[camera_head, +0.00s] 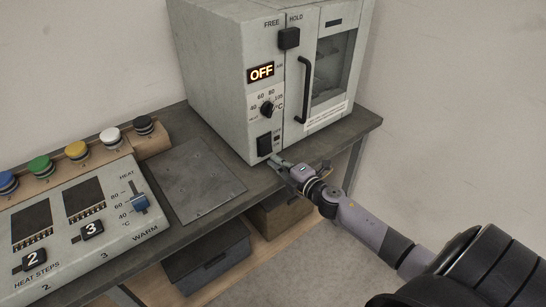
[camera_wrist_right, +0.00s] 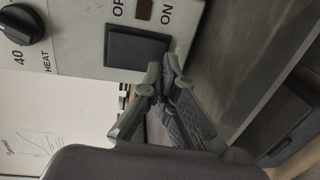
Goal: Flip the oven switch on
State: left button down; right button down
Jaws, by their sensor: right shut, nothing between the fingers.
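The oven (camera_head: 225,75) is a pale grey box at the back of the bench, with its display (camera_head: 261,73) reading OFF. Its black rocker switch (camera_head: 264,145) sits low on the front panel, below the temperature knob. In the right wrist view the switch (camera_wrist_right: 136,48) shows large, with ON lettering beside it. My right gripper (camera_head: 277,162) is shut and empty, just right of and slightly below the switch. In the wrist view its fingertips (camera_wrist_right: 168,65) are close to the switch's edge; I cannot tell whether they touch. My left gripper is not in view.
The temperature knob (camera_head: 267,109) and black door handle (camera_head: 304,90) are above the switch. A heat-steps panel (camera_head: 70,225) and several coloured buttons stand left on the bench. A bare metal plate (camera_head: 196,178) lies between. Drawers (camera_head: 210,262) are below the bench.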

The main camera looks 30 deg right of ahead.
aim_at(267, 154)
jog(key=shift+w+a+f, duration=0.15)
jog(key=shift+w, duration=1.05)
jog(key=b, duration=0.2)
jog(key=f+b, duration=0.1)
jog(key=shift+w+t+b, duration=0.3)
jog(key=shift+b, duration=0.1)
jog(key=shift+w+r+p, duration=0.1)
jog(key=shift+r+p, duration=0.3)
jog(key=shift+p, duration=0.05)
jog(key=shift+f, duration=0.1)
